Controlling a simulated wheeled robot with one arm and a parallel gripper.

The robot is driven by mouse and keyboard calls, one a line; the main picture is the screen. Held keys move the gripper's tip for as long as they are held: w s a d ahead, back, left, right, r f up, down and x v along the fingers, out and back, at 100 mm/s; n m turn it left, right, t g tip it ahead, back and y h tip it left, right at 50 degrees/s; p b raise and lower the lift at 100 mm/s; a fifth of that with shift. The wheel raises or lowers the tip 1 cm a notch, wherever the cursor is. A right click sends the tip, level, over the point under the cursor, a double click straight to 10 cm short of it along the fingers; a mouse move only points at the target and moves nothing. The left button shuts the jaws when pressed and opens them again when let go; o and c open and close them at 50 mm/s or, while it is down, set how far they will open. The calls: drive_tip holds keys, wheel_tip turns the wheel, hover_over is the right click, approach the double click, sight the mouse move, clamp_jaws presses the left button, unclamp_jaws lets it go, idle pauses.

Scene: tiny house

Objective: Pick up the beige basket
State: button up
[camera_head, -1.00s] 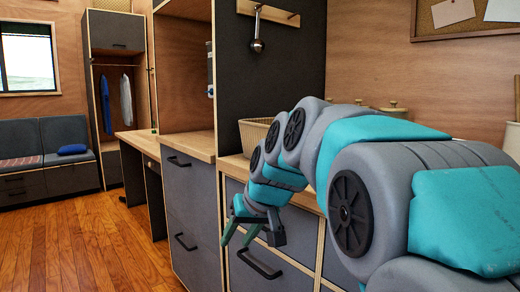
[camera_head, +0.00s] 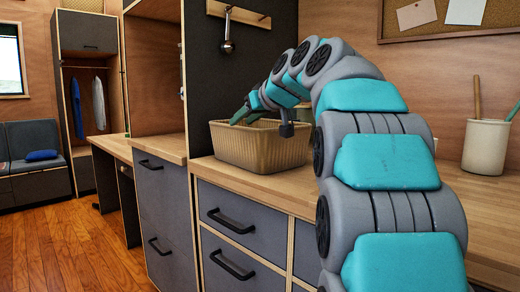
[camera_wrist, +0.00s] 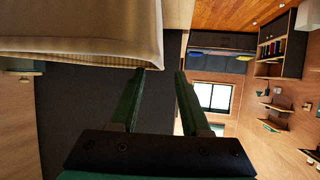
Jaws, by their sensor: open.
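The beige basket (camera_head: 262,150) is a ribbed, rectangular, open-topped bin standing upright on the wooden counter, close to its front edge. My gripper (camera_head: 263,119) is at the basket's top, over the rim area, with its fingers apart. Part of the basket's far rim is hidden behind my gripper and arm. In the wrist view the basket (camera_wrist: 80,35) fills the upper left, and its edge lies close to the tip of the left finger. The gap between the fingers (camera_wrist: 160,80) looks empty. I cannot tell whether a finger touches the basket.
A cream pot (camera_head: 486,147) with utensils stands on the counter at the right. A dark tall panel (camera_head: 240,75) with a hanging ladle (camera_head: 228,40) rises behind and left of the basket. Drawers (camera_head: 243,218) with black handles are below. Wooden floor is free at the left.

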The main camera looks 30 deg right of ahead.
sight(232, 129)
drive_tip(key=shift+p+x, duration=0.5)
drive_tip(key=shift+x, duration=3.4)
clamp_jaws()
